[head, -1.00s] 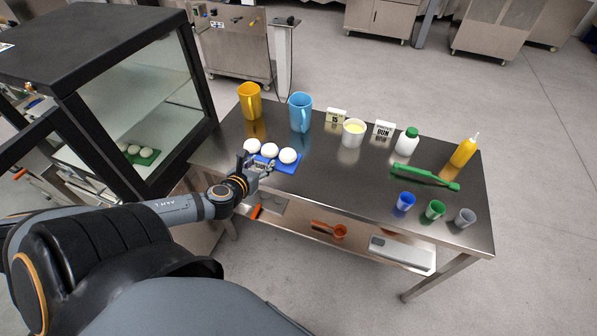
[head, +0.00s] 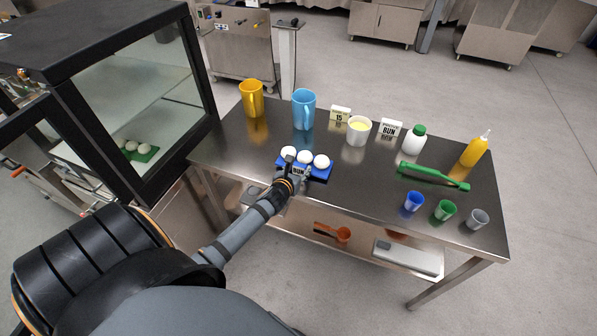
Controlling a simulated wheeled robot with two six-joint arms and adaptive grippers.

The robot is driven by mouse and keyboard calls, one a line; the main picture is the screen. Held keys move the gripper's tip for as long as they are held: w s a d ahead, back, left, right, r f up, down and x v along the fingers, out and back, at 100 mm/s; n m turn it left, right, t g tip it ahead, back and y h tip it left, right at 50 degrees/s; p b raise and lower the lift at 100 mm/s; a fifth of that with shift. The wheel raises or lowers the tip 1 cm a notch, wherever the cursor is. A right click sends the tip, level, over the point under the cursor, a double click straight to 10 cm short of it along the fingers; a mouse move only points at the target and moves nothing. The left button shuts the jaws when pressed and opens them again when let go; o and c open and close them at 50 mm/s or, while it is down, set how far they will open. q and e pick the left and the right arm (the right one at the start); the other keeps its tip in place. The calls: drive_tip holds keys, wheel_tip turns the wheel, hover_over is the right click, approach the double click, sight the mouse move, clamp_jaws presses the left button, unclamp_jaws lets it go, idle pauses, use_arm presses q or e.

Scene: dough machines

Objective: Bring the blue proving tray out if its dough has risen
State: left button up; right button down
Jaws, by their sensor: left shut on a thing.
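The blue proving tray (head: 319,174) is over the left part of the steel table, with three large round white dough balls (head: 321,161) in a row on it. My left gripper (head: 297,170) is shut on the front edge of the blue tray; the fingers partly cover a label reading BUN. I cannot tell whether the tray touches the table top. A green tray (head: 146,154) with smaller white dough balls (head: 131,146) is inside the glass-sided proving cabinet (head: 160,75) at the left. My right gripper is not in view.
The table's middle is clear.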

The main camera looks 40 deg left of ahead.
use_arm(q)
drive_tip(key=shift+w+f, duration=0.15)
drive_tip(key=shift+f, duration=0.3)
drive_tip(key=shift+f, duration=0.1)
drive_tip(key=o, duration=1.4)
drive_tip(key=shift+f, duration=0.1)
drive_tip(key=shift+s+r, duration=0.2)
drive_tip(key=shift+s, duration=0.05)
drive_tip(key=v, duration=1.1)
drive_tip(key=shift+s, duration=0.35)
drive_tip(key=shift+d+r, duration=0.1)
